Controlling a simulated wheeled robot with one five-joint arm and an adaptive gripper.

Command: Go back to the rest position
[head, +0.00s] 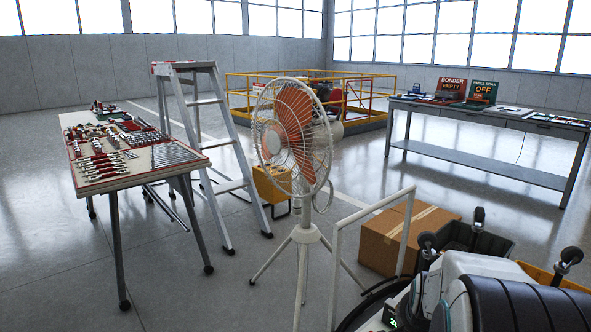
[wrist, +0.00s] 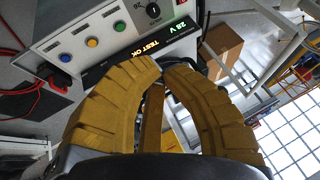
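My gripper (wrist: 160,66) shows in the wrist view. Its two thick, ribbed, yellow-brown fingers bow outward, and their tips come together with no object visible between them. A narrow brown bar shows in the gap behind the tips; I cannot tell what it belongs to. Beyond the fingertips is a light grey test panel (wrist: 108,32) with a dial, blue, yellow and green buttons, and a display reading "TEST OK" and "28 V". The gripper appears apart from the panel. I cannot make out the gripper in the head view.
In the head view, a pedestal fan (head: 296,140) stands close ahead. A tool table (head: 120,180) and stepladder (head: 205,110) are on the left. A cardboard box (head: 390,240) lies right of the fan. A grey workbench (head: 480,160) stands at the right. Floor is clear at the lower left.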

